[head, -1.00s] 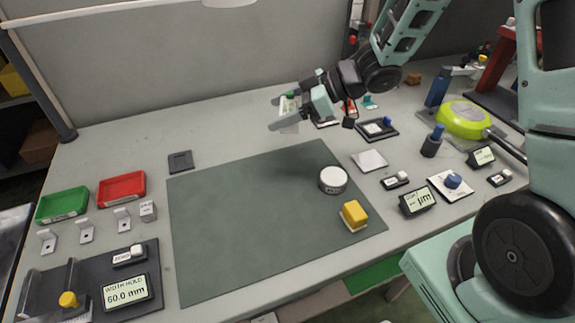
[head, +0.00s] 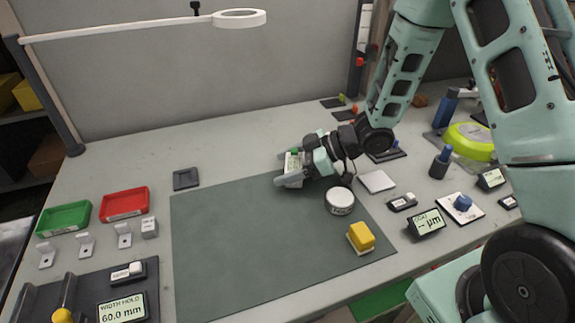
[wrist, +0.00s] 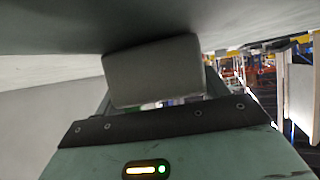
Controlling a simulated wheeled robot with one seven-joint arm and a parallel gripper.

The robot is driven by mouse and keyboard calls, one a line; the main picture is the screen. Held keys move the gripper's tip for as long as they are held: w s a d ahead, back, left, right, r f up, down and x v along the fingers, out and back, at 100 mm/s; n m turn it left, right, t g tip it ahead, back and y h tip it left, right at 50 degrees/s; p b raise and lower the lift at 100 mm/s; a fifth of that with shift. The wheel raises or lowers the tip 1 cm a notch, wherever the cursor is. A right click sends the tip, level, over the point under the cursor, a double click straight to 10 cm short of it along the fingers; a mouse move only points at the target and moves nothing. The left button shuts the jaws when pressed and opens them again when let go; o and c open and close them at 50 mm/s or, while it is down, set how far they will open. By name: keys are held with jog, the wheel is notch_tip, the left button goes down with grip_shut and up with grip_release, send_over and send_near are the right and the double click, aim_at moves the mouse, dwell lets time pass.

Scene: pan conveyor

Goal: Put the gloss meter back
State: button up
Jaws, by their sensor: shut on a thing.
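My gripper (head: 285,169) is shut on a small pale device with a green top and a light display face, which I take as the gloss meter (head: 293,161). It is held low above the back edge of the green-grey mat; whether it touches the mat I cannot tell. In the wrist view a grey block (wrist: 155,72), the held meter's underside or back, sits between my fingers.
The mat (head: 240,250) bears a white round tub (head: 339,200) and a yellow block (head: 361,236). Green (head: 63,218) and red (head: 124,203) trays stand at left. Gauges and displays crowd the right. A lamp arm (head: 120,30) hangs above. The left of the mat is clear.

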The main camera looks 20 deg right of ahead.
jog(key=shift+f, duration=0.1)
jog(key=o, duration=1.2)
jog(key=shift+o, duration=0.2)
